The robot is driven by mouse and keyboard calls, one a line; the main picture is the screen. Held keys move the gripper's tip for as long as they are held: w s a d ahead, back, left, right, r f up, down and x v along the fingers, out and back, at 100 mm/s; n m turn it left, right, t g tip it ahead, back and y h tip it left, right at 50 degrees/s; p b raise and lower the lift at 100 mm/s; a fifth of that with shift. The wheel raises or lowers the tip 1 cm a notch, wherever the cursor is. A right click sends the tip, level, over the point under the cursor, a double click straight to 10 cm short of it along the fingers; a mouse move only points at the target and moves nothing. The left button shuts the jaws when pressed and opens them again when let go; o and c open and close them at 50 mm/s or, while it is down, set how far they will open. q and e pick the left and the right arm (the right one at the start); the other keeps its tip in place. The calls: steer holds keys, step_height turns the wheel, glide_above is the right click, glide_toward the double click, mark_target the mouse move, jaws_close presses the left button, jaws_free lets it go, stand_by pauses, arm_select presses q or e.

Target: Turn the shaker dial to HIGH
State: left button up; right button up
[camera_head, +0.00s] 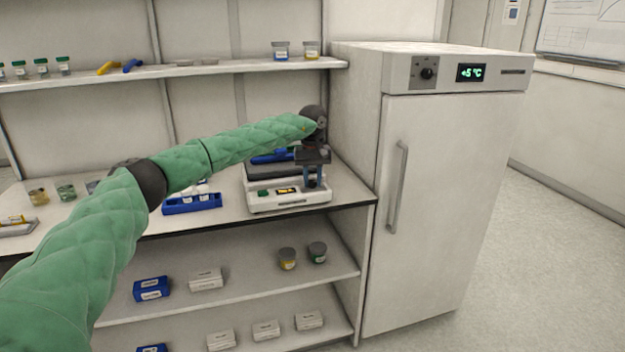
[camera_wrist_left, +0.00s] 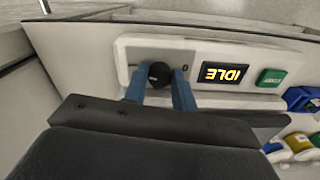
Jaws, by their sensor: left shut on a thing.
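The shaker (camera_head: 292,202) is a white and grey machine on the counter beside the fridge. Its black round dial (camera_wrist_left: 160,73) shows in the wrist view; in the head view my gripper hides it. My left gripper (camera_head: 314,182) points down at the right end of the shaker's front. In the wrist view its blue fingers (camera_wrist_left: 159,82) are on both sides of the dial, shut on it. The dial's setting cannot be read. My right gripper is not in view.
A blue rack (camera_head: 192,204) with white-capped tubes stands left of the shaker. The fridge (camera_head: 440,200) stands close on the right, with its own knob and a +5 °C display. A wall shelf (camera_head: 200,70) hangs above; lower shelves hold boxes and jars.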

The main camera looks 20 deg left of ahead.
mark_target(312, 181)
arm_select(q)
steer(key=shift+w+r, duration=0.1)
steer(key=shift+r, duration=0.1)
steer(key=o, duration=1)
steer(key=shift+f, duration=0.1)
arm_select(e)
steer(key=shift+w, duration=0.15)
arm_select(q)
steer(key=shift+r, duration=0.5)
step_height(312, 181, up, 7)
steer(key=shift+f+b, duration=0.1)
steer(key=shift+b, duration=0.4)
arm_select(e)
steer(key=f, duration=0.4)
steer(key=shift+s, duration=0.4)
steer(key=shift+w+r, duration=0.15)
